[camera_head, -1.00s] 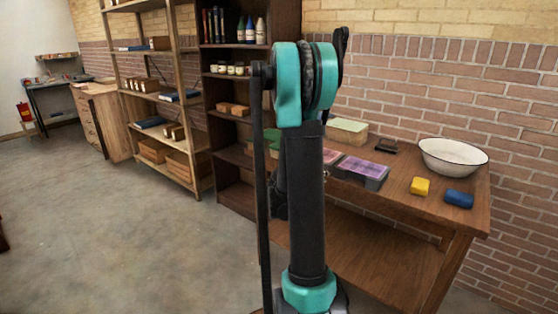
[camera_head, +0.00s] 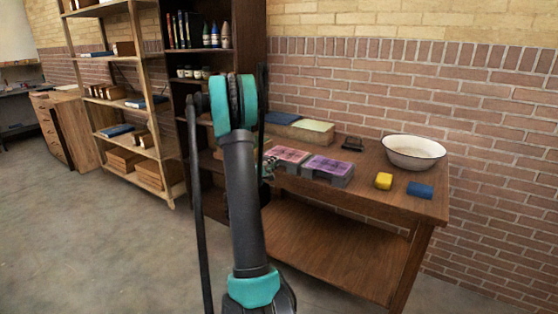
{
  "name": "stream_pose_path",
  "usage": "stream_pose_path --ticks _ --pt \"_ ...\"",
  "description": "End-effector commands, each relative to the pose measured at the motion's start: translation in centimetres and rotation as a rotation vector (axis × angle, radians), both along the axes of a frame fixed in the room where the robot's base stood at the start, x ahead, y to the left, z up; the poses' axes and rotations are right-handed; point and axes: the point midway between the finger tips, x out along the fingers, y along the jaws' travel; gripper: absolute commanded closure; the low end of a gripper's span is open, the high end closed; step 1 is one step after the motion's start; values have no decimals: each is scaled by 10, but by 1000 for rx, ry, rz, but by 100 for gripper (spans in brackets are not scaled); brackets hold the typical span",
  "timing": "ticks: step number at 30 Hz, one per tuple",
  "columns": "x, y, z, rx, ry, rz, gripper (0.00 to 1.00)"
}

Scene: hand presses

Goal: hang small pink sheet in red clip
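No small pink sheet or red clip can be made out in the head view. A pink-topped block (camera_head: 288,155) sits on the wooden table (camera_head: 345,190), just left of a purple-topped block (camera_head: 328,167). Whether the pink top is a sheet cannot be told. My arm stands upright in front of the table's left end and hides part of it.
Shelves (camera_head: 128,95) stand at the left by the brick wall. The floor (camera_head: 90,240) at the left is clear.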

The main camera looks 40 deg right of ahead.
Motion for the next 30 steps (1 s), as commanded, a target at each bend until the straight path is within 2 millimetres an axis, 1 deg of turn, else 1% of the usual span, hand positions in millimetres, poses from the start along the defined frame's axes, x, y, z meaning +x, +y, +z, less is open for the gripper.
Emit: stream_pose_path --ticks 1,3,9,12,23,30 --pt "3 -7 0 0 0 -2 84" --pt "5 -16 0 0 0 -3 84" --pt "13 -33 0 0 0 -2 84" --pt "15 -38 0 0 0 -1 84" --pt "17 -41 0 0 -1 0 84" --pt "17 -41 0 0 0 0 97"
